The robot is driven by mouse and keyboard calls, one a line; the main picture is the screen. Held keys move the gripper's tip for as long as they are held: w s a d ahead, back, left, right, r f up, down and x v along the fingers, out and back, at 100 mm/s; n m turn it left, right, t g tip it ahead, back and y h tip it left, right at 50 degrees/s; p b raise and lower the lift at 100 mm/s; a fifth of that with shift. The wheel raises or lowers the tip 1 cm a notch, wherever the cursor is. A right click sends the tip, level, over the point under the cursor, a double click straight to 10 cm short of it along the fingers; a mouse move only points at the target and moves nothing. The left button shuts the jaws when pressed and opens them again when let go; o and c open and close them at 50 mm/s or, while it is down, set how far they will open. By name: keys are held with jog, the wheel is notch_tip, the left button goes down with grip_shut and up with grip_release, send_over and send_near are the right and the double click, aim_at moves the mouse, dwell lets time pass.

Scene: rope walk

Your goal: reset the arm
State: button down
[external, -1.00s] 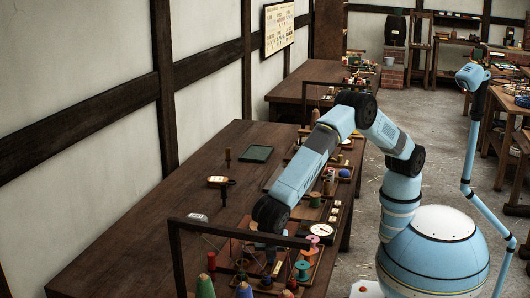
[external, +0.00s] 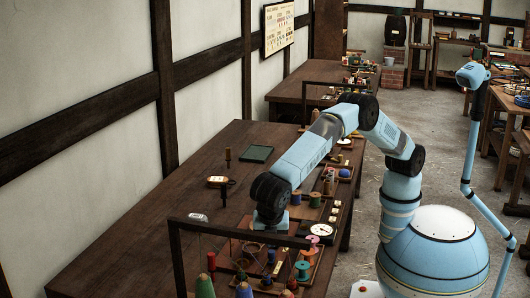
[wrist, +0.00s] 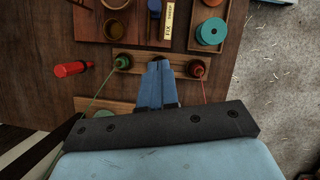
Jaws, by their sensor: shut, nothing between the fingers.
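My gripper (wrist: 157,68) shows in the wrist view with its two blue fingers together and nothing between them. It points down above a small wooden rack (wrist: 182,64) that carries a green spool (wrist: 123,62) and a red-brown spool (wrist: 197,68). In the external view my wrist hangs over the long dark table (external: 130,210), behind the dark frame (external: 240,233). The fingertips are hard to make out there.
A teal spool (wrist: 212,31) sits in a wooden tray at the upper right of the wrist view. A red cylinder (wrist: 71,69) lies on the left. In the external view coloured cones (external: 205,286) stand in front, and a green tray (external: 256,153) lies farther back.

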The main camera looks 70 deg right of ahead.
dwell(0.3)
jog(key=w+d+r+m+y, duration=0.1)
jog(key=w+d+r+m, duration=0.2)
jog(key=d+r, duration=0.65)
jog(key=w+d+r+m+y, duration=0.1)
jog(key=w+d+r+m, duration=0.3)
jog(key=d, duration=1.1)
jog(key=w+d+r+m+y, duration=0.1)
jog(key=w+d+r+m, duration=0.15)
jog(key=d+r, duration=0.8)
jog(key=s+d+r+m+t+y, duration=0.1)
jog(key=s+d+m, duration=0.3)
jog(key=d, duration=0.7)
jog(key=s+d+m+t, duration=0.15)
jog(key=s+d, duration=0.45)
jog(key=d, duration=0.6)
jog(key=s+d+f+m+t, duration=0.1)
jog(key=s+d+f+m, duration=0.2)
jog(key=s+d, duration=0.2)
jog(key=s+d+f+m+t, duration=0.1)
jog(key=s+d+f+m, duration=0.1)
jog(key=s+d, duration=0.4)
jog(key=s+m, duration=0.1)
jog(key=s, duration=0.1)
jog(key=shift+s+f, duration=0.35)
jog(key=shift+f, duration=0.05)
